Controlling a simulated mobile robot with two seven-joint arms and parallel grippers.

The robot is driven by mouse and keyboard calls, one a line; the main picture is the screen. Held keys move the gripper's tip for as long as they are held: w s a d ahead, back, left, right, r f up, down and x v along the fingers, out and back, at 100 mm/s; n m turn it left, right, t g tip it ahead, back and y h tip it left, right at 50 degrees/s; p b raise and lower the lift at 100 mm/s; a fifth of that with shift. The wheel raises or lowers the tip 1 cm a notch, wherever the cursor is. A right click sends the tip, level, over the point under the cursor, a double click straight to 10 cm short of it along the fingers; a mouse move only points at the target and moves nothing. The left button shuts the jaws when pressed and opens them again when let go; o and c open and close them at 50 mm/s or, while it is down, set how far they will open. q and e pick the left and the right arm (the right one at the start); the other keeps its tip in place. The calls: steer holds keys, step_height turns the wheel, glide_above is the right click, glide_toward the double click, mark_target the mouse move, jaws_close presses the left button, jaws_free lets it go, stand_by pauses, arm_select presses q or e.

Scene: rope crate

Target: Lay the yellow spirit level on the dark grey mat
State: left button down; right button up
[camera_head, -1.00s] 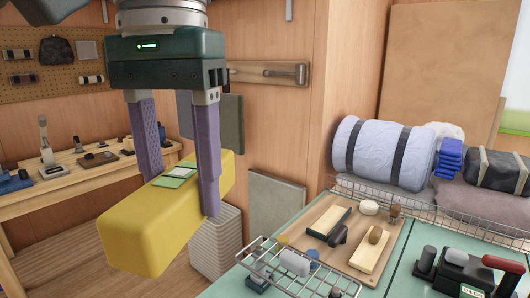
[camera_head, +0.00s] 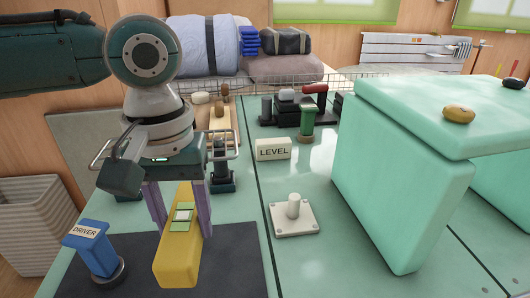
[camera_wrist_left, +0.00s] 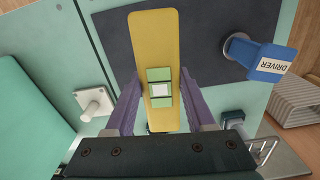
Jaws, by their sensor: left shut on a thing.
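The yellow spirit level (camera_head: 177,262) is a long block with a pale green vial window on top. My left gripper (camera_head: 182,231) is shut on it, with one purple finger on each long side. The level lies flat, its long axis running towards the viewer, over the dark grey mat (camera_head: 238,262). In the left wrist view the level (camera_wrist_left: 153,35) also covers part of the mat (camera_wrist_left: 208,62), its near end beyond the mat's edge. I cannot tell whether it touches the mat. My right gripper is not in view.
A blue stand labelled DRIVER (camera_head: 92,250) is at the mat's left. A LEVEL sign (camera_head: 273,150) and a white plate with a peg (camera_head: 294,215) stand right of the gripper. A large green block (camera_head: 400,190) fills the right. Clear bench lies between.

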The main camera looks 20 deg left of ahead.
arm_select(q)
steer(key=shift+d+f, duration=0.1)
steer(key=shift+f, duration=0.25)
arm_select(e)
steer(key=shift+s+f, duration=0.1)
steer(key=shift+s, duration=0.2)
arm_select(q)
steer(key=shift+w, duration=0.1)
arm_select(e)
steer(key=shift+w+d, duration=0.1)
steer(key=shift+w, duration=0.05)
arm_select(q)
steer(key=shift+r+p, duration=0.2)
steer(key=shift+p, duration=0.3)
steer(key=shift+f, duration=0.15)
steer(key=shift+f+b, duration=1.1)
steer(key=shift+f, duration=1.95)
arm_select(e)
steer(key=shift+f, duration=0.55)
arm_select(q)
steer(key=shift+f, duration=0.5)
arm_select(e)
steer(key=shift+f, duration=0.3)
arm_select(q)
steer(key=shift+c, duration=0.9)
jaws_free()
